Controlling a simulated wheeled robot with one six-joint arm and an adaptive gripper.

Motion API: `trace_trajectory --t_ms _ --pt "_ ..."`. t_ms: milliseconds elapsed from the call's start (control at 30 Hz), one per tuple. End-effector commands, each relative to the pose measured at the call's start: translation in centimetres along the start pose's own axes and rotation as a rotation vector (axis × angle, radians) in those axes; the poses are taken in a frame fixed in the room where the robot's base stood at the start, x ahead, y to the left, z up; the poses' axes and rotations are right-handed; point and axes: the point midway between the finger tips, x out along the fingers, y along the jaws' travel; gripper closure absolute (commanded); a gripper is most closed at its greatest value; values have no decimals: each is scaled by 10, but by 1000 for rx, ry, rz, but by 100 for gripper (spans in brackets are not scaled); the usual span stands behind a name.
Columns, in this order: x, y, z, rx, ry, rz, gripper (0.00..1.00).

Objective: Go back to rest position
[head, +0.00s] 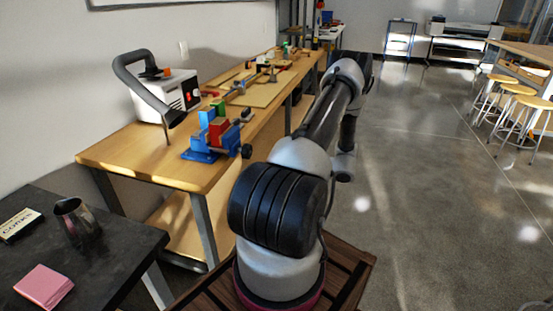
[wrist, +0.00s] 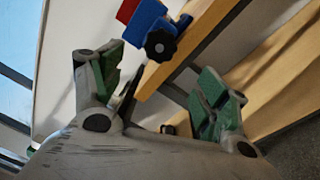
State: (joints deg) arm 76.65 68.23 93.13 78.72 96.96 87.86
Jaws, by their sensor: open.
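My gripper (wrist: 158,95) shows in the wrist view with its two green-padded fingers spread wide apart. It is open and nothing is between the fingers. In the head view my arm stretches forward and away along the right side of the wooden workbench (head: 140,150), and the gripper itself cannot be made out there. In the wrist view the bench edge (wrist: 195,40) runs diagonally beyond the fingers. The blue vise (wrist: 148,20) with a black knob lies past the fingertips, apart from them, and a red block (wrist: 127,10) shows beside it.
The blue vise (head: 200,150) sits on the bench near a white machine (head: 178,92) with a black hose. A dark table (head: 120,245) at lower left holds a metal cup (head: 76,220), a pink pad (head: 44,287) and a box (head: 18,224). Stools (head: 518,90) stand far right. The floor (head: 420,200) is clear.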

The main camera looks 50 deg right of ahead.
Motion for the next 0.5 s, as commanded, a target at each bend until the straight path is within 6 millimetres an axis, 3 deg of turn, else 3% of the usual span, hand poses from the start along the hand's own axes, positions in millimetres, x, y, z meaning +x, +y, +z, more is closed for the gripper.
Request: trace_trajectory --t_ms 367,500 --pt "0 0 0 -2 0 0 25" --pt "0 -2 0 -77 1 -9 25"
